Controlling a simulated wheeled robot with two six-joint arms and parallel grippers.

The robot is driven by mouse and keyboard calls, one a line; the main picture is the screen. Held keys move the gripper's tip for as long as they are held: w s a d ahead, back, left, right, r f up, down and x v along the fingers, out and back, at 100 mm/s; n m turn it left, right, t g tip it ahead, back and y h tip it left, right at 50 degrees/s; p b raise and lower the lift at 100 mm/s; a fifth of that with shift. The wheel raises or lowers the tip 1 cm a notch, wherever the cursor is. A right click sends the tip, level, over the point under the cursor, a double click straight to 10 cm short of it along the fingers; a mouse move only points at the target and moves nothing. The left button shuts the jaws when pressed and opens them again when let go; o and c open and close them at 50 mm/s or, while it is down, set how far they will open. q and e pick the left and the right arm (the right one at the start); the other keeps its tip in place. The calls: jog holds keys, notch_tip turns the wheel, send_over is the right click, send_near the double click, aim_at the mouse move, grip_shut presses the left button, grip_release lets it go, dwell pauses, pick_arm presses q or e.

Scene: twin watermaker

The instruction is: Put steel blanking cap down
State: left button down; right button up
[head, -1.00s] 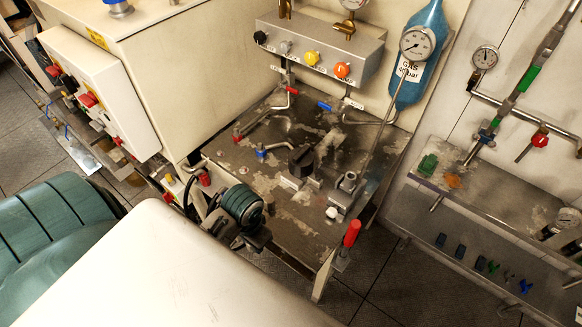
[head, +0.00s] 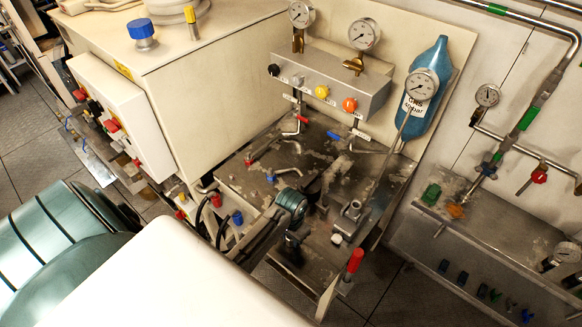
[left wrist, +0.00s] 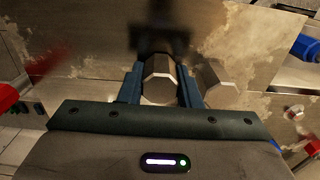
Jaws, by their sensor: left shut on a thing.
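My left gripper (left wrist: 159,88) has its two blue fingers shut on the steel blanking cap (left wrist: 160,80), a hexagonal metal piece, in the left wrist view. The cap is over the stained metal bench top (left wrist: 90,55); I cannot tell if it touches the surface. A second hexagonal metal piece (left wrist: 214,76) shows just right of the fingers. In the head view my left gripper (head: 293,250) is low over the front of the bench and the cap cannot be made out. My right gripper is not in view.
A steel fitting (head: 353,210) stands right of the gripper, with a red-handled part (head: 354,260) at the bench's front corner. Pipes and a valve panel (head: 325,88) with gauges are behind. A blue gas bottle (head: 425,95) hangs on the back panel.

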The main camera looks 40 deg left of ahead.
pick_arm(q)
jog(key=shift+f, duration=0.15)
jog(key=c, duration=1.3)
grip_release()
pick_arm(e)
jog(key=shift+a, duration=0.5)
pick_arm(q)
jog(key=shift+r+b, duration=0.3)
jog(key=shift+r, duration=0.2)
notch_tip(320, 180, up, 10)
jog(key=b, duration=0.2)
jog(key=shift+r+b, duration=0.2)
jog(key=shift+b, duration=0.1)
jog(key=shift+r, duration=0.45)
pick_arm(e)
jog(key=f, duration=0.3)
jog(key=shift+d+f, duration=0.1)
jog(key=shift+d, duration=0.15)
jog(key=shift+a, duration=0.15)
